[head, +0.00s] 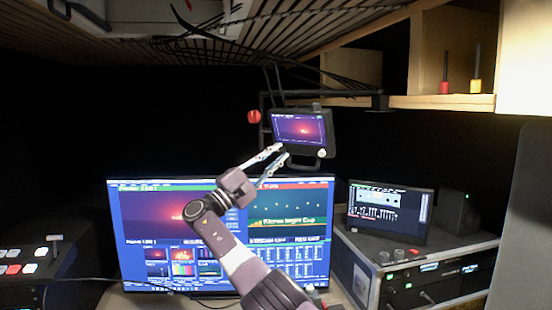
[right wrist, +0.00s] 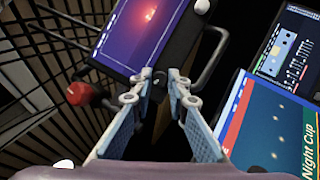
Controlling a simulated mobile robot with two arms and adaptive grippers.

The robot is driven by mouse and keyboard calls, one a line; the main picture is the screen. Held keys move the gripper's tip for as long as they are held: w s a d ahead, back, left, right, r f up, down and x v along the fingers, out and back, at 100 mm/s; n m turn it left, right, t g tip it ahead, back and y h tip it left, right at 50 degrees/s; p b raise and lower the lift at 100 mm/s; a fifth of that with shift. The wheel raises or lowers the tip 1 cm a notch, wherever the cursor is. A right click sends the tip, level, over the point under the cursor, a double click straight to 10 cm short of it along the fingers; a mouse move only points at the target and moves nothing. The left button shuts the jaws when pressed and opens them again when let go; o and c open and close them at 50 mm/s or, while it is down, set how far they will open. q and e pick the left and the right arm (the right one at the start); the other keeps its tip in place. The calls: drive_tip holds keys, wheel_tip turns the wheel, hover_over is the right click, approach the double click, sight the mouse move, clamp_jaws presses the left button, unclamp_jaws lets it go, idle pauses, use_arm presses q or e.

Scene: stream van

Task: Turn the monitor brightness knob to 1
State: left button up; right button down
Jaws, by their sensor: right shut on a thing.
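The small monitor (head: 301,128) hangs from a dark frame above the big screen and shows a red picture. It also shows in the right wrist view (right wrist: 145,28). A pale knob (head: 322,153) sits at its lower right corner, apart from my gripper, and shows in the right wrist view (right wrist: 202,6). My right gripper (head: 279,151) is at the monitor's lower left edge. Its fingertips (right wrist: 160,82) are close together on a small dark part there, seemingly a knob, mostly hidden by the fingers. No number or mark on it can be read. My left gripper is out of view.
A big screen (head: 150,210) stands below, behind my right arm. A smaller screen (head: 389,212) stands on a rack case (head: 420,262) at the right. A red knob (head: 254,116) is on the frame left of the monitor. A control panel (head: 30,262) is at the far left.

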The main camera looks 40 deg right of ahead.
drive_tip(key=shift+f, duration=0.1)
drive_tip(key=c, duration=1.8)
unclamp_jaws()
drive_tip(key=shift+w, duration=0.1)
drive_tip(key=shift+c, duration=0.2)
drive_tip(key=v, duration=1.2)
drive_tip(key=shift+f, duration=0.15)
